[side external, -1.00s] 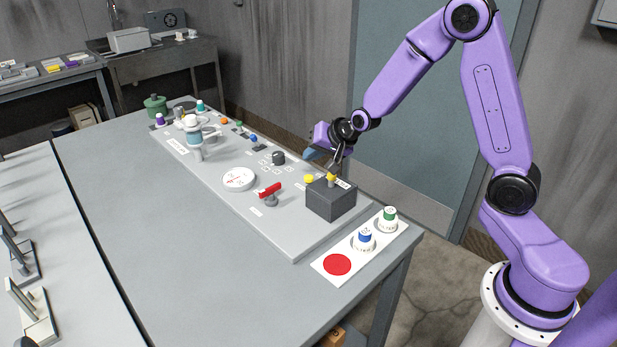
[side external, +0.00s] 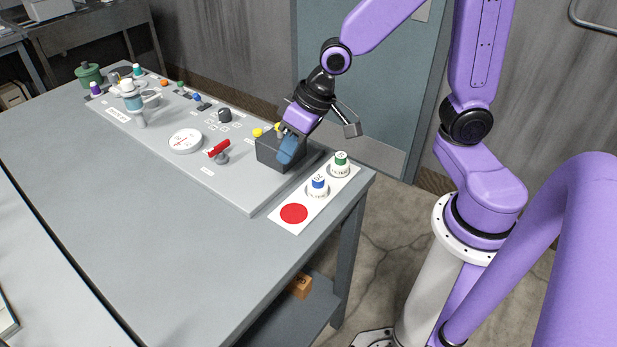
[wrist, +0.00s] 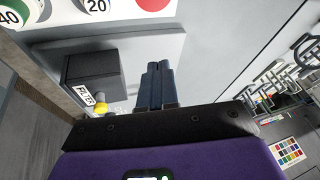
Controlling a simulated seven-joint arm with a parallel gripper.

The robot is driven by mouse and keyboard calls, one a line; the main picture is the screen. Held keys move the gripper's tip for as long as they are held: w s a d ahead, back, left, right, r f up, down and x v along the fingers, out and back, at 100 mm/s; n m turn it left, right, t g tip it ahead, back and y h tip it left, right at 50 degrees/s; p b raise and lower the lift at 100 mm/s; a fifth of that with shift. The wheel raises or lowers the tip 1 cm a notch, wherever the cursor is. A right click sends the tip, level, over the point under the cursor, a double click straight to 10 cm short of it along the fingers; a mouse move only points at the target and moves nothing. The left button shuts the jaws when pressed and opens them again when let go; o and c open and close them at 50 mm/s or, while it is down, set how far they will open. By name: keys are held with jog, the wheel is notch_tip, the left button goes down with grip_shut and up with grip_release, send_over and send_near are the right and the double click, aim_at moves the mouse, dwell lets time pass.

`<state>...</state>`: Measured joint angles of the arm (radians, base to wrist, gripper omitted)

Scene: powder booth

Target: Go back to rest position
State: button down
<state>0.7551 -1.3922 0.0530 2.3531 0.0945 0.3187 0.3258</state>
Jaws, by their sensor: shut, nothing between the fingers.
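My gripper (side external: 289,148) is in front of the dark grey box (side external: 268,156) in the side external view and hides part of it. Its blue fingers point down and are together with nothing between them. In the wrist view the closed fingers (wrist: 155,84) show at the middle, to the right of the dark box (wrist: 92,77), apart from it in that picture. A yellow knob (wrist: 100,104) and a small label show beside the box there.
The grey panel (side external: 235,190) carries a round gauge (side external: 185,141), a red lever (side external: 218,149) and several knobs. A white plate with a red disc (side external: 294,214), a blue-marked cup (side external: 318,187) and a green-marked cup (side external: 340,164) lies at the table's near right. The table's left side (side external: 90,190) is clear.

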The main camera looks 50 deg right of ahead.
jog(key=s+d+r+n+g+h, duration=0.1)
jog(key=s+d+n, duration=0.1)
jog(key=s+n, duration=0.3)
jog(key=s+d+r+n+g+h, duration=0.1)
jog(key=s+n, duration=0.4)
jog(key=s, duration=0.9)
jog(key=shift+d+r+g+h, duration=0.25)
jog(key=shift+d+g+h, duration=0.15)
jog(key=shift+d+g, duration=0.5)
jog(key=shift+d, duration=0.2)
jog(key=w+a+r+m, duration=0.2)
jog(key=w+m, duration=0.1)
jog(key=w, duration=0.7)
jog(key=w+a+r+m, duration=0.2)
jog(key=w+m, duration=0.1)
jog(key=w, duration=0.7)
jog(key=w+d+m, duration=0.3)
jog(key=w+d, duration=0.2)
jog(key=w, duration=0.5)
jog(key=w+d+m, duration=0.3)
jog(key=w+d, duration=0.2)
jog(key=w, duration=0.4)
jog(key=shift+w+d+m, duration=0.3)
jog(key=shift+w+d, duration=0.05)
